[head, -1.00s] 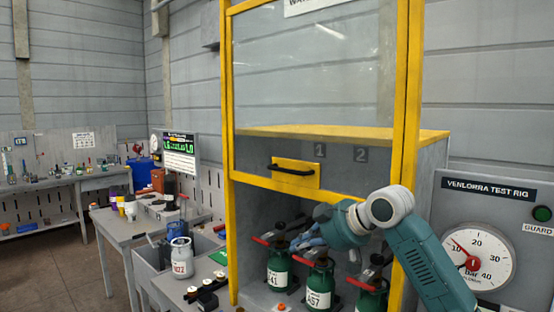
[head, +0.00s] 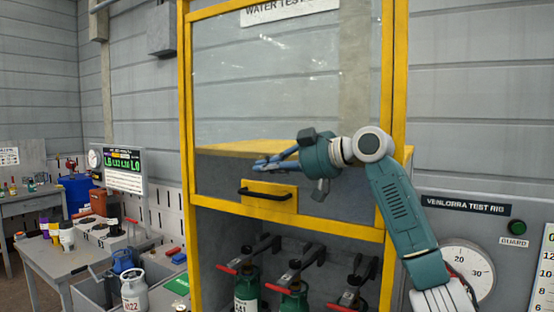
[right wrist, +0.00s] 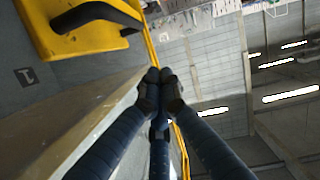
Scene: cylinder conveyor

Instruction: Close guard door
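The guard door (head: 285,100) is a clear panel in a yellow frame. Its lower yellow edge sits above an open bay, so the door is raised. A black bar handle (head: 266,194) is on a yellow plate low on the door; it also shows at the top left of the right wrist view (right wrist: 98,14). My right gripper (head: 258,164) is in front of the door, just above the handle and apart from it, fingers pointing left. In the right wrist view its fingertips (right wrist: 158,76) meet with nothing between them. My left gripper is not in view.
Green cylinders (head: 292,303) with red-levered clamps stand in the bay below the door. A test rig panel with a gauge (head: 468,268) is at the right. A bench with a white cylinder (head: 134,290) and other items stands at the left.

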